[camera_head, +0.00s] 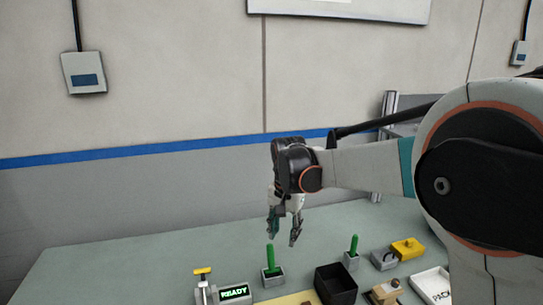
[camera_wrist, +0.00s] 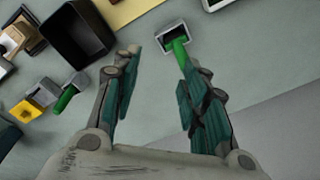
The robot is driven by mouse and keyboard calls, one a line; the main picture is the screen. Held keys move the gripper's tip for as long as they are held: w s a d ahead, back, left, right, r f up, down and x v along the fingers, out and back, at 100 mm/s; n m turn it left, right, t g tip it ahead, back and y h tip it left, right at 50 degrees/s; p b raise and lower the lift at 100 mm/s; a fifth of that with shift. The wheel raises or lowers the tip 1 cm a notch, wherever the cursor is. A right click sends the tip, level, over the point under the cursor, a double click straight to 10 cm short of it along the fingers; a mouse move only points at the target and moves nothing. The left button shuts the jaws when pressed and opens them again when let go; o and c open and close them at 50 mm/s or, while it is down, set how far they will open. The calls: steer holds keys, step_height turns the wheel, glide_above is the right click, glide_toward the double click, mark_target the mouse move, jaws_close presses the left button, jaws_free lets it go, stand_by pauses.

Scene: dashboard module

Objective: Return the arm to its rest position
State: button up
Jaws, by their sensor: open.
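My gripper (camera_head: 284,236) is open and empty, held above the table and pointing down. In the wrist view my gripper (camera_wrist: 158,68) has its two fingers spread apart. A green stick (camera_head: 270,257) stands upright in a small grey holder (camera_head: 272,278) just below and a little left of the fingertips. In the wrist view this green stick (camera_wrist: 182,55) leans toward the right finger, and its holder (camera_wrist: 173,36) lies beyond the fingertips. From these views I cannot tell whether the finger touches the stick. My arm (camera_head: 365,168) reaches in from the right.
The table (camera_head: 130,265) is clear at left. A READY display (camera_head: 234,292) stands at the front. A black bin (camera_head: 336,284), a second green stick (camera_head: 354,244), a yellow block (camera_head: 408,248) and a white PACK tray (camera_head: 432,284) stand to the right. A wall rises behind.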

steer(key=s+d+r+n+t, duration=0.1)
steer(key=s+d+r+t, duration=0.15)
steer(key=s+d, duration=0.35)
steer(key=s+d+r+n+t, duration=0.1)
steer(key=s+d+r, duration=0.3)
steer(key=s, duration=0.4)
steer(key=s+d+f+n+t, duration=0.1)
steer(key=s+d+f, duration=0.1)
steer(key=s, duration=0.5)
steer(key=s+d+f+n+t+b, duration=0.1)
steer(key=s+d+f+n, duration=0.1)
steer(key=s+d, duration=0.2)
steer(key=shift+s+d+t, duration=0.2)
steer(key=shift+s+t, duration=0.15)
steer(key=shift+s, duration=1.35)
